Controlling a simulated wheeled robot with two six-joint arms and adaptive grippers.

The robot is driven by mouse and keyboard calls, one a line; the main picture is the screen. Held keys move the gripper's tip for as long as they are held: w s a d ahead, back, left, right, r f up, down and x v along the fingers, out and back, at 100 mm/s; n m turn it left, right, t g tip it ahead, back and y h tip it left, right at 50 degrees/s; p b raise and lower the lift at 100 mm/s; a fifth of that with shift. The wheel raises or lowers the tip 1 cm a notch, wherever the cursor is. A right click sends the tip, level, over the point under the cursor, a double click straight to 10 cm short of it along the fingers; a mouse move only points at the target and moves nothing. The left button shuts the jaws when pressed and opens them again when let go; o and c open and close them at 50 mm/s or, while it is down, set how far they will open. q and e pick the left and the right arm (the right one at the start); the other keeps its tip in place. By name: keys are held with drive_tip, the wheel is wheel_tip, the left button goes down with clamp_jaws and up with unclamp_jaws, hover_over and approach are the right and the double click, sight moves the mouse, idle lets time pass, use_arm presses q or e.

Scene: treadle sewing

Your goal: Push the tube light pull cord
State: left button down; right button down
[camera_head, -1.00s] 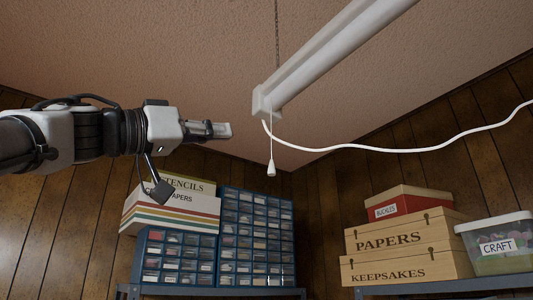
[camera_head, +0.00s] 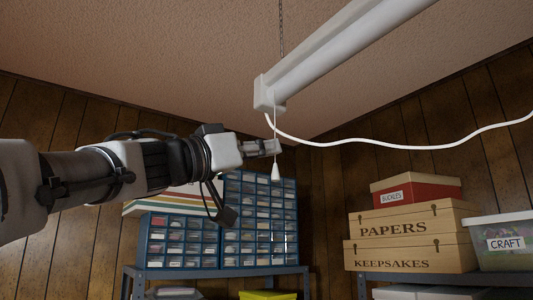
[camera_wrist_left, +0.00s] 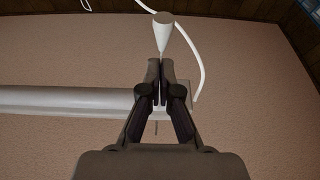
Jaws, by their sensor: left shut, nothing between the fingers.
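The tube light (camera_head: 330,55) hangs below the ceiling, its near end at the middle of the head view. A thin pull cord (camera_head: 274,125) hangs from that end with a white cone-shaped pull (camera_head: 275,172) at the bottom. My left gripper (camera_head: 278,147) is shut and empty, its fingertips beside the cord just above the pull. In the left wrist view the shut fingertips (camera_wrist_left: 161,64) are close to the white pull (camera_wrist_left: 163,20); I cannot tell whether they touch it. The tube light (camera_wrist_left: 70,101) lies behind the fingers there. My right gripper is not in view.
A white power cable (camera_head: 400,148) runs right from the light's end. A blue drawer cabinet (camera_head: 180,243) stands on a shelf below my left arm. Boxes marked PAPERS (camera_head: 410,227) and KEEPSAKES (camera_head: 405,256), and a CRAFT bin (camera_head: 500,256), stand at the right.

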use_arm(q)
drive_tip(key=shift+w+a+f, duration=0.1)
drive_tip(key=shift+a+f, duration=0.05)
drive_tip(key=shift+f, duration=0.6)
